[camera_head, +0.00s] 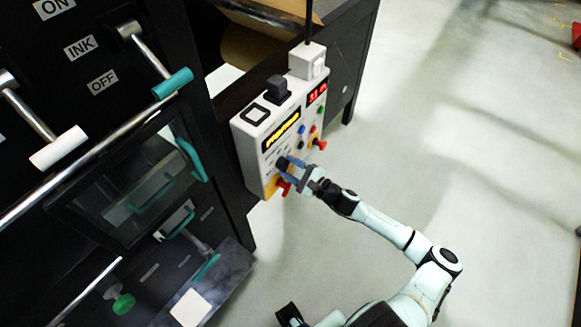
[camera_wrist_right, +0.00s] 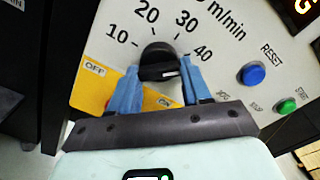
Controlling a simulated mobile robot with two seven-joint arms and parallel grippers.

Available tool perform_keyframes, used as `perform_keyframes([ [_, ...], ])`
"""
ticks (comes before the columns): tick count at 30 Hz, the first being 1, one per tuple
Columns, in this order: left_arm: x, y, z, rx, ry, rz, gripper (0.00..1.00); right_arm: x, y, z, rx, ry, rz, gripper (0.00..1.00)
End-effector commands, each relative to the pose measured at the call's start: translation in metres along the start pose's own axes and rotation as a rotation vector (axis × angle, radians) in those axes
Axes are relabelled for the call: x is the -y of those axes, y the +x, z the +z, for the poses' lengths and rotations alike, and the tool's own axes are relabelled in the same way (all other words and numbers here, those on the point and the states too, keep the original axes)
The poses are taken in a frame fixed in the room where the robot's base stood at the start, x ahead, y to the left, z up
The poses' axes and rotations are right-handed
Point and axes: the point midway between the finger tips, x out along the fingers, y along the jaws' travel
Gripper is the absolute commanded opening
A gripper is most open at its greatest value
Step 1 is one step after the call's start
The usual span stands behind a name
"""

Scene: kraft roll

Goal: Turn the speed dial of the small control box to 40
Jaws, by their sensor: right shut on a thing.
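The control box (camera_head: 250,150) is a pale panel on the side of the dark machine. Its black speed dial (camera_wrist_right: 158,60) sits below a printed scale of 10, 20, 30 and 40 m/min in the right wrist view. The white line on the knob points right, roughly toward the 40 side; I cannot read its exact setting. My right gripper (camera_wrist_right: 157,90) is shut on the dial, with one blue finger on each side. In the head view my right gripper (camera_head: 287,170) reaches the box's lower front and partly hides the dial.
A blue RESET button (camera_wrist_right: 252,74) and a green button (camera_wrist_right: 286,106) are right of the dial. A red digital display (camera_head: 317,92) is at the box's upper right. Levers with teal (camera_head: 173,83) and white (camera_head: 59,147) grips stand left. Open floor (camera_head: 470,170) lies right.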

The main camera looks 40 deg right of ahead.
Motion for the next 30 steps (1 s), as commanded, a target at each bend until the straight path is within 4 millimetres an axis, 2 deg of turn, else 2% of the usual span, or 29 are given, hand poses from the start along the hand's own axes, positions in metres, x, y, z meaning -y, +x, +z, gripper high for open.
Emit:
perform_keyframes([
  [6, 0.0, 0.0, 0.0, 0.0, 0.0, 0.0, 0.43, 0.0, -0.001, -0.002, -0.005, -0.001, -0.001, 0.17],
  [7, 0.0, 0.0, 0.0, 0.0, 0.0, 0.0, 0.43, 0.0, -0.001, -0.002, -0.005, -0.001, -0.001, 0.51],
  [9, 0.0, 0.0, 0.0, 0.0, 0.0, 0.0, 0.43, 0.0, -0.001, -0.002, -0.005, -0.001, -0.001, 0.73],
  [20, 0.0, 0.001, 0.0, 0.0, 0.0, 0.0, 0.43, 0.0, -0.004, -0.001, -0.002, -0.002, 0.0, 0.73],
  [23, 0.001, 0.002, 0.0, 0.001, 0.0, 0.0, 0.43, 0.0, -0.015, -0.002, -0.004, -0.002, -0.001, 0.73],
  [30, 0.002, 0.006, 0.001, 0.002, -0.001, -0.001, 0.43, 0.0, -0.067, -0.003, -0.008, -0.003, -0.001, 0.73],
])
